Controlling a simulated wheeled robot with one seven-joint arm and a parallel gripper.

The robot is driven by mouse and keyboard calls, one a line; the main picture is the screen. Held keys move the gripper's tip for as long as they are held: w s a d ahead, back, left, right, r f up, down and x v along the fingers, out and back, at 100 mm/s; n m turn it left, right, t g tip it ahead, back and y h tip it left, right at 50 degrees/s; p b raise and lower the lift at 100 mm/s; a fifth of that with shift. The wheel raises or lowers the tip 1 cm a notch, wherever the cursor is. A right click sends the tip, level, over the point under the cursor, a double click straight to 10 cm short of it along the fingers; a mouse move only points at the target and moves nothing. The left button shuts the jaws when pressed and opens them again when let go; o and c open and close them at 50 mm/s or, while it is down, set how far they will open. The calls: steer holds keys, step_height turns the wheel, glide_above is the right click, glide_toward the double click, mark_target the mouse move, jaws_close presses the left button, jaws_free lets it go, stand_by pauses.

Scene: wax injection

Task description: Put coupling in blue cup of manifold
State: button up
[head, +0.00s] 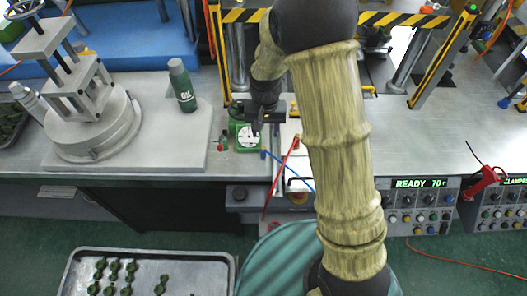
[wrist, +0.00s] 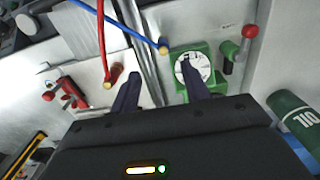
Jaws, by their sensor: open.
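My gripper (head: 262,127) is over the workbench. In the wrist view its two dark fingers (wrist: 157,84) are spread apart, with nothing seen between them. The right finger overlaps a green block with a white dial (wrist: 188,65), also partly visible in the head view (head: 248,137). The left finger is above a pale plate with a red hose (wrist: 101,40) and a brass fitting. Several dark green parts (head: 131,268) lie on a metal tray at bottom left; I cannot tell whether they are couplings. I cannot make out the manifold or its blue cup in either view.
A green oil bottle (head: 182,86) and a grey round-based fixture (head: 92,128) stand on the bench at left. The tray (head: 233,268) is low at front left. Striped posts (head: 441,58) stand behind. A panel (head: 419,204) reads READY. Hoses cross near my gripper.

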mark_target(263, 147)
step_height(263, 147, down, 6)
steer(key=shift+r+p, duration=0.1)
steer(key=shift+p, duration=0.35)
steer(key=shift+w+a+f+p, duration=0.15)
steer(key=shift+f+p, duration=0.35)
steer(key=shift+f, duration=0.8)
steer(key=shift+w+a+f+p, duration=0.15)
steer(key=shift+f+p, duration=0.35)
steer(key=shift+f, duration=0.8)
steer(key=shift+c, duration=0.2)
jaws_close()
